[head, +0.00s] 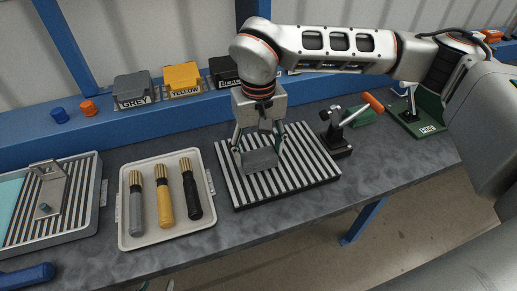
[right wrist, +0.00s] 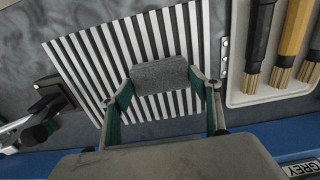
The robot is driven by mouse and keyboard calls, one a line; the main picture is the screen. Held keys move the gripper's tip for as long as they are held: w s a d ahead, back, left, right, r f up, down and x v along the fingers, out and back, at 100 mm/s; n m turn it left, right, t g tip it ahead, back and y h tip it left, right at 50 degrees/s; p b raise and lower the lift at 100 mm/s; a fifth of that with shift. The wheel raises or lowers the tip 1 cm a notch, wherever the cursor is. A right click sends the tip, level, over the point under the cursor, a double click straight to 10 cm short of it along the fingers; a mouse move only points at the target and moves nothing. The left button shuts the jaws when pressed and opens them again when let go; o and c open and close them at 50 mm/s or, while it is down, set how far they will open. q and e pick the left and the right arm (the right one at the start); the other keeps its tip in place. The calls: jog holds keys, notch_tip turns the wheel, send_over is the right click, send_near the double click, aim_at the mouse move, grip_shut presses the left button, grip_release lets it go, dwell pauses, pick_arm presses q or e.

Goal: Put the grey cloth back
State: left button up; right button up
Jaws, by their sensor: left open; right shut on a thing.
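The grey cloth (head: 261,160) is a small grey block-like piece between the fingers of my right gripper (head: 259,148), over the striped board (head: 322,171). In the right wrist view the cloth (right wrist: 160,75) spans the gap between the two green-sided fingers of the right gripper (right wrist: 163,88), which is shut on it. I cannot tell whether the cloth touches the board. A grey block (head: 133,88) sits behind the GREY label (head: 136,102) on the blue shelf. My left gripper is not in view.
A yellow block (head: 181,76) and a partly hidden black block stand along the shelf. A tray (head: 126,228) holds grey, yellow and black brushes left of the board. A grey bin (head: 93,219) is far left.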

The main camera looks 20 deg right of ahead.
aim_at(259, 155)
jog(key=o, duration=1.1)
notch_tip(259, 155, up, 12)
jog(key=shift+r, duration=0.1)
dwell(0.4)
